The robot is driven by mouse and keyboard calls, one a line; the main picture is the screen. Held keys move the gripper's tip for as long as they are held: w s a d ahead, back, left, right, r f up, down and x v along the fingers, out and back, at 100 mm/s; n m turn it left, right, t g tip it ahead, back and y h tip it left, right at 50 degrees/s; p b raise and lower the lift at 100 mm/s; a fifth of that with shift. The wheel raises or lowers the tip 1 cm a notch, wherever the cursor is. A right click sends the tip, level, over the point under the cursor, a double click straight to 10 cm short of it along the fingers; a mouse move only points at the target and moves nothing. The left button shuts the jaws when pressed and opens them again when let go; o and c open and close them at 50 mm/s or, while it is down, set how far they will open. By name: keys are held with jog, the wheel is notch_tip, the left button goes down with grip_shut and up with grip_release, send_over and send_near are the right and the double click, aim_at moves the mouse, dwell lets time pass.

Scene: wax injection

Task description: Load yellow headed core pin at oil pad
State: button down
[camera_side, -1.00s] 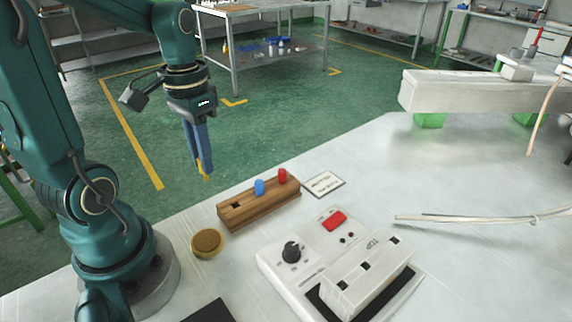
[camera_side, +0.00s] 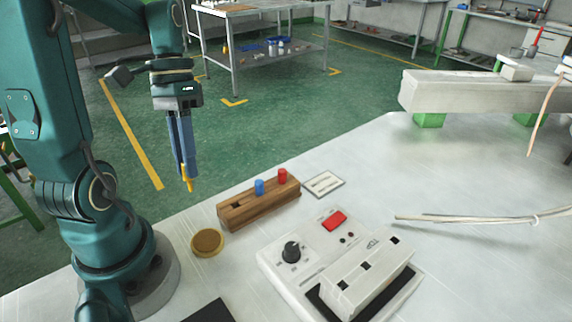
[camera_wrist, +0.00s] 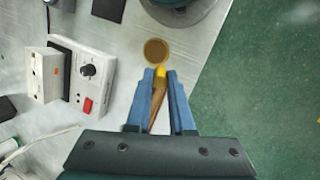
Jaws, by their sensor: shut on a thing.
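My gripper (camera_side: 186,168) has blue fingers and is shut on the yellow headed core pin (camera_side: 187,179). The pin's yellow end shows below the fingertips, up in the air. In the wrist view my gripper (camera_wrist: 160,80) holds the yellow pin (camera_wrist: 160,78) between its tips. The round oil pad (camera_side: 207,242), brown in a yellowish rim, lies on the table below and a little right of the pin. In the wrist view the pad (camera_wrist: 156,50) is just beyond the fingertips. The pin is apart from the pad.
A wooden block (camera_side: 240,212) with an empty hole holds a blue pin (camera_side: 259,187) and a red pin (camera_side: 282,176). A white machine (camera_side: 290,262) with a knob and red button stands at the front. A label card (camera_side: 324,184) lies behind.

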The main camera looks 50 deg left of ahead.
jog(key=shift+d+f+m+g+h, duration=0.1)
jog(key=shift+d+f+g+h, duration=0.35)
jog(key=shift+f, duration=0.85)
jog(key=shift+d+f+m+h, duration=0.15)
jog(key=shift+d+f, duration=0.45)
jog(key=shift+f, duration=0.7)
jog(key=shift+d+f+m+g+h, duration=0.1)
jog(key=shift+d+f+g+h, duration=0.3)
jog(key=shift+f, duration=0.9)
jog(key=shift+d+f, duration=0.1)
jog(key=shift+f, duration=0.65)
notch_tip(320, 180, up, 7)
jog(key=shift+d, duration=0.1)
dwell(0.5)
